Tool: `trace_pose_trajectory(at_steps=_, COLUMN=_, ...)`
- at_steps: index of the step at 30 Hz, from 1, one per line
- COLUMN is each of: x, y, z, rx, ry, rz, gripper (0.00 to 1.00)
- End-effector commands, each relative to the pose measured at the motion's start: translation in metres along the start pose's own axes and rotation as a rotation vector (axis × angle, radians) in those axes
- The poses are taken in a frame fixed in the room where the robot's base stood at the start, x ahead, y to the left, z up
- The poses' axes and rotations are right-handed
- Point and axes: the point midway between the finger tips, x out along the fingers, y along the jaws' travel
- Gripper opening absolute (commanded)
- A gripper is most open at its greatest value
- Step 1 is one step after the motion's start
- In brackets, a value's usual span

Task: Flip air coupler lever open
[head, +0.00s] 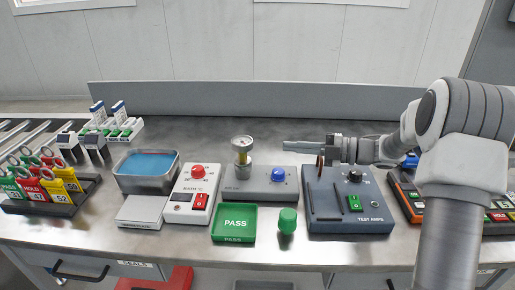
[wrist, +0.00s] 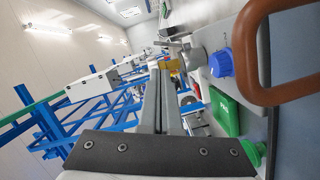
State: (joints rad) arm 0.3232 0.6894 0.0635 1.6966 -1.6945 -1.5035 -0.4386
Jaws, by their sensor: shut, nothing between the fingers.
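The grey air station (head: 262,188) stands mid-bench with a blue knob (head: 278,175) at its right. A round metal fitting with a yellow part and a gauge-like top (head: 242,152) stands at its left; I take this for the coupler, but I cannot make out its lever or its position. My gripper (head: 286,146) is shut and empty. It points left above the station, its tips apart from the fitting and to its right. In the wrist view, my gripper (wrist: 165,72) reaches toward the station (wrist: 208,35), with the blue knob (wrist: 219,63) to the right.
The blue-grey test box (head: 347,210) stands under my wrist; its brown handle (wrist: 262,50) is close in the wrist view. A red-knob box (head: 190,207) and water bath (head: 147,182) stand left. A green PASS tray (head: 234,238) and green knob (head: 287,230) are in front.

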Motion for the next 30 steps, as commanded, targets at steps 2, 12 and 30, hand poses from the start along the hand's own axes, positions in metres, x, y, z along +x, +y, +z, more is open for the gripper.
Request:
trace_pose_trajectory(at_steps=2, x=0.0, y=-0.002, z=-0.001, rx=0.0, ry=0.009, rz=0.0, gripper=0.0)
trace_pose_trajectory(at_steps=12, x=0.002, y=-0.002, z=-0.001, rx=0.0, ry=0.009, rz=0.0, gripper=0.0)
trace_pose_trajectory(at_steps=30, x=0.09, y=-0.002, z=-0.001, rx=-0.001, ry=0.009, rz=-0.001, gripper=0.0)
